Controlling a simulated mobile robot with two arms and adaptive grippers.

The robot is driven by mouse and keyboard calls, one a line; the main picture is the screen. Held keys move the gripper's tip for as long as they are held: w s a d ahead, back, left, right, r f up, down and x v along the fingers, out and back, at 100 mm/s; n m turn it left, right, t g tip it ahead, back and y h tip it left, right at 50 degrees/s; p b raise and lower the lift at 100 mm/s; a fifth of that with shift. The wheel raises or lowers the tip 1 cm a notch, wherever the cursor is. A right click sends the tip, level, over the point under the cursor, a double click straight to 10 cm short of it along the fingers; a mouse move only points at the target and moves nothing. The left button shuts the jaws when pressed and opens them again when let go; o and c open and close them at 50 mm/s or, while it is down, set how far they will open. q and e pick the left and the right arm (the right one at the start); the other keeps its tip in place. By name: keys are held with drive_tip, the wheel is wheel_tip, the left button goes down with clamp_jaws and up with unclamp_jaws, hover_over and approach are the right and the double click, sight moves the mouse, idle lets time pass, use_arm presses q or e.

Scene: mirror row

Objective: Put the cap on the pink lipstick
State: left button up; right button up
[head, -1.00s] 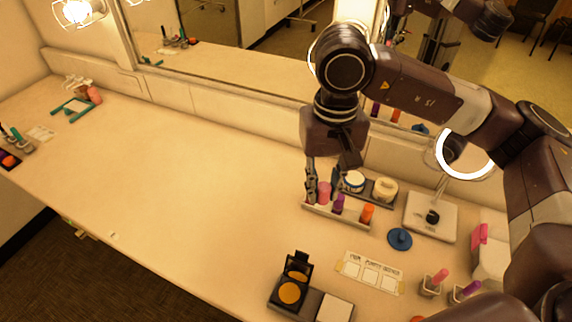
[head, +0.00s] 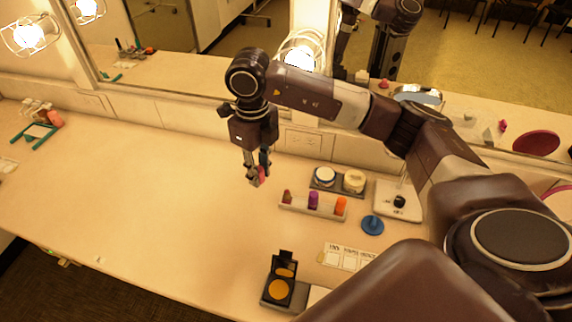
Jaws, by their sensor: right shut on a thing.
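My right gripper (head: 257,178) is shut on a small pink cap (head: 261,175). It holds the cap above the table, to the left of the pale cap rack (head: 297,207). A dark red piece (head: 286,196), a purple cap (head: 313,200) and an orange cap (head: 341,206) stand in the rack. The pink lipstick is not visible now; my own arm covers the front right, where a pink-tipped lipstick stood in the earlier view. My left gripper is not in view.
Two jars on a dark tray (head: 324,187) stand behind the rack. A blue lid (head: 372,224), a label card (head: 345,256) and an open compact (head: 281,281) lie right and in front. The mirror (head: 190,90) runs along the back. The left tabletop is largely clear.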

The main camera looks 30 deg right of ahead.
drive_tip(key=w+d+f+m+p, duration=0.1)
drive_tip(key=d+f+m+p, duration=0.15)
drive_tip(key=m, duration=0.75)
use_arm(q)
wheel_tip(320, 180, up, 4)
drive_tip(key=p, duration=0.2)
use_arm(e)
drive_tip(key=m, duration=1.5)
approach(286, 191)
drive_tip(key=shift+s, duration=0.1)
wheel_tip(286, 191, down, 5)
drive_tip(key=b, duration=0.4)
drive_tip(key=shift+f+b, duration=0.4)
drive_tip(key=shift+f, duration=0.1)
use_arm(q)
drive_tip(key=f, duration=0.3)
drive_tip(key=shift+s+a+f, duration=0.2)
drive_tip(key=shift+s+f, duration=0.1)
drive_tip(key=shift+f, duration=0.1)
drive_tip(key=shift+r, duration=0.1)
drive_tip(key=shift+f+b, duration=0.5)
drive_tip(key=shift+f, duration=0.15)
use_arm(e)
drive_tip(key=shift+f, duration=1.35)
